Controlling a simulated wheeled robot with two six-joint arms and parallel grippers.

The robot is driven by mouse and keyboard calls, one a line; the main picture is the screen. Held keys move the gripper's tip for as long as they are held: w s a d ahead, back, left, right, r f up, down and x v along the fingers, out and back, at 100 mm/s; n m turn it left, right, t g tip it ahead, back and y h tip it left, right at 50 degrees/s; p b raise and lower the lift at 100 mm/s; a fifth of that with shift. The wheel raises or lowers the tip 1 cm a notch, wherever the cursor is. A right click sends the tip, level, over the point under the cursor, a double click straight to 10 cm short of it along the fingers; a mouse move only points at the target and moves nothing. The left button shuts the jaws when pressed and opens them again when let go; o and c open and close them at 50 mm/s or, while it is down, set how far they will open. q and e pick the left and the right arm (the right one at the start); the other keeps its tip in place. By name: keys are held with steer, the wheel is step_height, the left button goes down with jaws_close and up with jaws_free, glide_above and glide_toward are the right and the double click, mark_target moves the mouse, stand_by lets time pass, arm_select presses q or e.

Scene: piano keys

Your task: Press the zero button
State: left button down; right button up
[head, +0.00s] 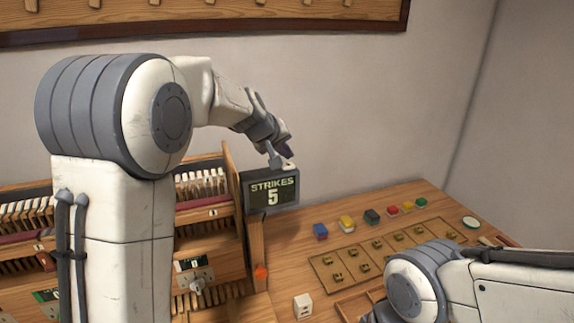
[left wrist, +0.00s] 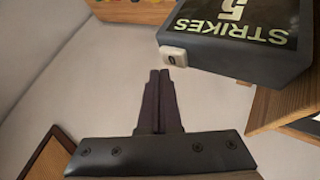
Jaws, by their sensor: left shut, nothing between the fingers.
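The zero button is a small white block (left wrist: 174,56) marked 0 on the edge of the dark counter box (left wrist: 240,62) in the left wrist view. In the head view the counter box (head: 271,191) reads STRIKES 5, and the white button (head: 289,166) shows on its top. My left gripper (head: 280,157) is shut and empty, pointing down just above the box top, close beside the button. In the left wrist view its closed fingertips (left wrist: 160,73) appear right by the button; I cannot tell whether they touch. My right gripper is out of view.
The box stands at the end of a wooden rack (head: 228,200) with rows of keys. On the wooden desk (head: 290,240) are several coloured blocks (head: 347,223), a board with brass pieces (head: 385,252) and a white block (head: 303,305). The wall is behind.

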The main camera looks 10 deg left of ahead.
mark_target(287, 166)
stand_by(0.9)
arm_select(q)
steer(key=shift+f+b, duration=0.4)
steer(key=shift+b, duration=0.1)
steer(key=shift+f+b, duration=0.45)
stand_by(0.5)
steer(key=shift+r, duration=0.1)
steer(key=shift+r+p, duration=0.7)
steer(key=shift+r, duration=0.05)
step_height(287, 166, up, 5)
steer(key=p, duration=0.4)
stand_by(0.6)
